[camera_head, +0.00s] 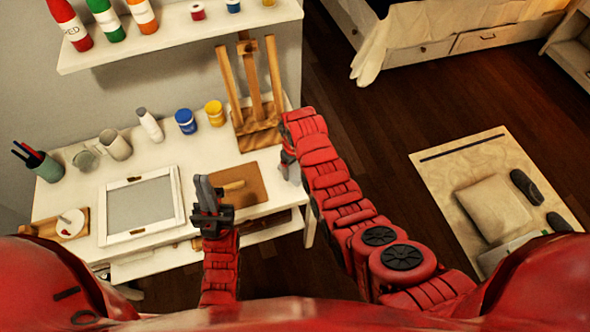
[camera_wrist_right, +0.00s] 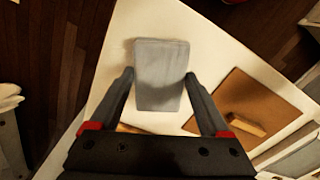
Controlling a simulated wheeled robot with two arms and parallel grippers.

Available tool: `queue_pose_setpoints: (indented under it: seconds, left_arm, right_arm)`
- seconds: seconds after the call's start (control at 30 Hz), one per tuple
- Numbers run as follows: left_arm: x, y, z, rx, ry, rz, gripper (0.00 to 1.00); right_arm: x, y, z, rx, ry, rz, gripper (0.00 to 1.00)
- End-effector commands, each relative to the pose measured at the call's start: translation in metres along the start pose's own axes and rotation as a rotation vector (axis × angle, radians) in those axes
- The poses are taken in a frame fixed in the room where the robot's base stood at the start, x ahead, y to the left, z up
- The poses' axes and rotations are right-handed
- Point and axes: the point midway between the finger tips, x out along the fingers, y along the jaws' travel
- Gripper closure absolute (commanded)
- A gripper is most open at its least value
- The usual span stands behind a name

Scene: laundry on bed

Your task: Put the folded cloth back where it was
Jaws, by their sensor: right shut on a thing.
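The folded cloth (camera_wrist_right: 160,75) is a flat grey block in the right wrist view. It is between the fingertips of my right gripper (camera_wrist_right: 158,79), which touch its two sides. The cloth is over the right end of the white desk; I cannot tell whether it touches the top. In the head view my right gripper (camera_head: 288,164) is at the desk's right edge, partly hidden by my arm, and the cloth is hard to make out there. My left gripper (camera_head: 206,194) is over the desk, between the grey-panelled frame and the brown board; its finger gap is not clear.
The white desk (camera_head: 90,180) holds a white frame (camera_head: 140,205), a brown board (camera_head: 250,190) with a wooden block, a wooden easel (camera_head: 256,115), and several cups and jars along the back. A shelf (camera_head: 180,35) with bottles hangs above. Dark floor lies to the right.

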Motion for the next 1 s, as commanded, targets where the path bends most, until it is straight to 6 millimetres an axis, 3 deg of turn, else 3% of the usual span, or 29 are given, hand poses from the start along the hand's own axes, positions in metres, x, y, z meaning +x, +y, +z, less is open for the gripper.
queue_pose_setpoints:
  seconds: [0.03,0.27,0.7,0.73,0.83,1.0]
  left_arm:
    - [0.008,0.0,-0.001,0.0,0.0,0.0,1.0]
    - [0.012,-0.001,-0.002,0.0,0.0,0.0,1.0]
    - [0.008,0.0,-0.001,0.0,0.0,0.0,1.0]
    - [0.009,0.0,-0.002,0.0,0.0,0.0,1.0]
    - [0.01,-0.001,-0.002,0.0,0.0,0.0,1.0]
    - [0.01,-0.001,-0.002,0.0,0.0,0.0,1.0]
  right_arm:
    - [0.001,0.0,0.0,0.0,0.0,0.0,0.64]
    - [0.02,0.0,0.001,0.001,-0.002,0.0,0.64]
    - [0.027,0.0,-0.001,0.001,0.003,0.001,0.64]
    - [0.026,0.0,-0.001,0.0,0.003,0.001,0.16]
    - [0.025,0.0,-0.001,0.0,0.003,0.001,0.0]
    - [0.025,0.0,0.0,0.0,0.002,0.001,0.0]
